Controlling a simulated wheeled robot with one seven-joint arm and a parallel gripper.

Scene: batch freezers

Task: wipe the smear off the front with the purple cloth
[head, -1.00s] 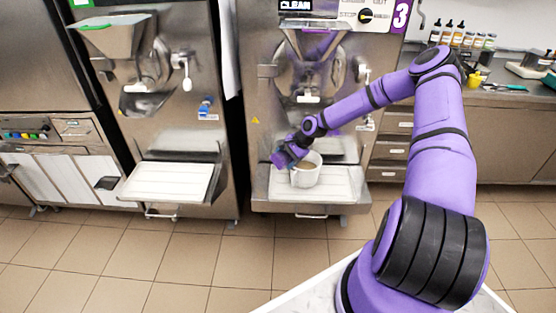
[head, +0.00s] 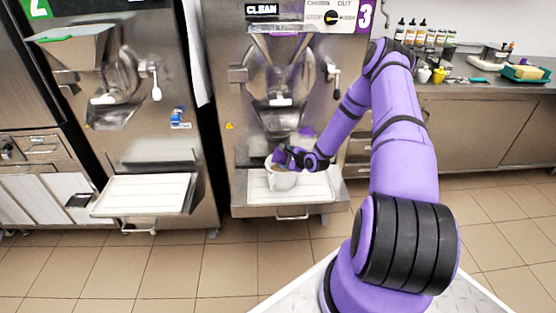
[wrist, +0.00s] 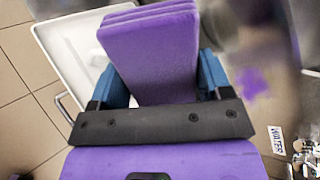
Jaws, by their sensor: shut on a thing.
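The purple cloth (wrist: 150,50), a folded stack of layers, is held between the two blue fingers of my gripper (wrist: 160,72) in the wrist view. In the head view my gripper (head: 283,157) is in front of the steel front of machine 3 (head: 240,150), just above the white tub. Whether the cloth touches the front cannot be told. A blurred purple patch (wrist: 254,82) shows on the steel in the wrist view and a purple tint (head: 306,133) in the head view; smear or reflection cannot be told. No smear is clearly visible.
A white tub (head: 281,180) stands on the drip tray (head: 312,190) of machine 3, close below my gripper. Machine 2 (head: 150,150) with its own tray (head: 146,195) stands left. A counter (head: 480,92) with bottles is at right. The tiled floor in front is clear.

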